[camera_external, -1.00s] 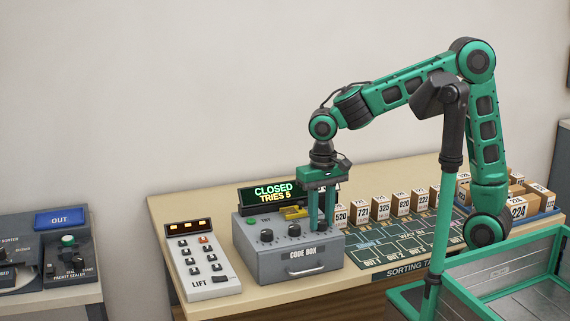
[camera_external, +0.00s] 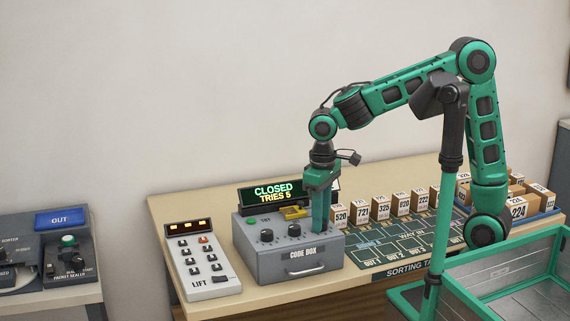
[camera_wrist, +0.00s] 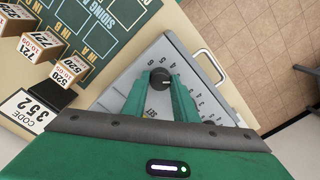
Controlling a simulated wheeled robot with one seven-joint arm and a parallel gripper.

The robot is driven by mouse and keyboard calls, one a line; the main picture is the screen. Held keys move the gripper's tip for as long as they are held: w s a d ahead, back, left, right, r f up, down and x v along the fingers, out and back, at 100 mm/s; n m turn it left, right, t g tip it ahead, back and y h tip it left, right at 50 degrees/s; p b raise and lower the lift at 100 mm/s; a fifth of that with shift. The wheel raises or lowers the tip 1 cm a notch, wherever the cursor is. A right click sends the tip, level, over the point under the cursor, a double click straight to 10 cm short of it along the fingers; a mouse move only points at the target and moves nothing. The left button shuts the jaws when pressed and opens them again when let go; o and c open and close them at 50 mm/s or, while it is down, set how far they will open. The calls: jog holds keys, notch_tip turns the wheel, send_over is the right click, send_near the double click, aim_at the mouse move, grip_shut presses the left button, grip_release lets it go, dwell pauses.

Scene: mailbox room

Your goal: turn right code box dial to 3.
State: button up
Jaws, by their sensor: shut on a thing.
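The grey code box (camera_external: 290,264) stands on the table, with a display (camera_external: 271,193) reading CLOSED, TRIES 5. Two of its dials, the left dial (camera_external: 266,235) and the middle dial (camera_external: 294,230), show free on its top. My gripper (camera_external: 321,229) points down over the box's right end and hides the right dial in the external view. In the wrist view the right dial (camera_wrist: 160,79) is a black knob with a light mark, between the tips of my gripper (camera_wrist: 161,84), which is shut on it. Printed digits lie beside the dial; its exact setting is too small to read.
A green button (camera_external: 252,222) and a yellow part (camera_external: 293,212) sit on the box top behind the dials. The lift keypad (camera_external: 203,262) stands at left. Numbered parcels (camera_external: 361,213) and the sorting mat (camera_external: 400,245) lie at right. A code card (camera_wrist: 30,108) reads 352.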

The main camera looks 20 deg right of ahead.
jog(key=shift+d, duration=0.1)
dwell(0.3)
jog(key=o, duration=1.1)
jog(key=shift+c, duration=0.2)
jog(key=shift+r, duration=0.1)
notch_tip(320, 180, up, 11)
jog(key=shift+f, duration=0.2)
jog(key=shift+w, duration=0.1)
